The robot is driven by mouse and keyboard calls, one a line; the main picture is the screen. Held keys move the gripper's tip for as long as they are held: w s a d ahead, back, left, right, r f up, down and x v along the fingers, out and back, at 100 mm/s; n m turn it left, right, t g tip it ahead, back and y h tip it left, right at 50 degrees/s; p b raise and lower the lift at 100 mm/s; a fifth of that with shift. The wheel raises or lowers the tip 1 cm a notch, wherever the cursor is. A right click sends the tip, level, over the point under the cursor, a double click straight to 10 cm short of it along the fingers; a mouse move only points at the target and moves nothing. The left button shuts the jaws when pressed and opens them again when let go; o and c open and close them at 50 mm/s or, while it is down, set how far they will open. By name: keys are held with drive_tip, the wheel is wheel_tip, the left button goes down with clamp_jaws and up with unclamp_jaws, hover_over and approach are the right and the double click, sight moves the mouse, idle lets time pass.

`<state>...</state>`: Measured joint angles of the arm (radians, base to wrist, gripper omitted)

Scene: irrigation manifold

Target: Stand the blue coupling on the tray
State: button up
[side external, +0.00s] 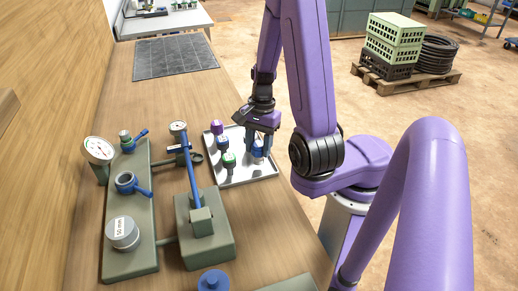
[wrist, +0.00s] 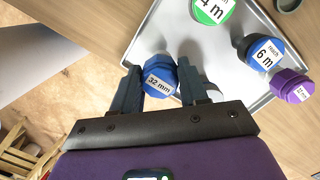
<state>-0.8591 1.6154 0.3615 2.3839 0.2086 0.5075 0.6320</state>
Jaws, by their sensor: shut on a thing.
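The blue coupling (wrist: 160,70), labelled "32 mm", is between the two fingers of my gripper (wrist: 163,88) in the wrist view, and the gripper is shut on it. In the side view the blue coupling (side external: 258,152) is at the right part of the white tray (side external: 262,173), below my gripper (side external: 263,140). It looks upright. Whether its bottom touches the tray or hangs just above it, I cannot tell. The tray's rim and floor also show in the wrist view (wrist: 215,52).
On the tray stand a purple-topped part (side external: 217,127), a blue-topped part (side external: 222,143) labelled "6 m" and a green-topped part (side external: 229,160). Left of the tray is the manifold (side external: 143,200) with gauges and blue handles. Another blue part (side external: 213,281) is at the front.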

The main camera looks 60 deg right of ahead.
drive_tip(key=shift+f, duration=0.85)
drive_tip(key=shift+f, duration=0.1)
drive_tip(key=o, duration=1.2)
drive_tip(key=shift+c, duration=0.2)
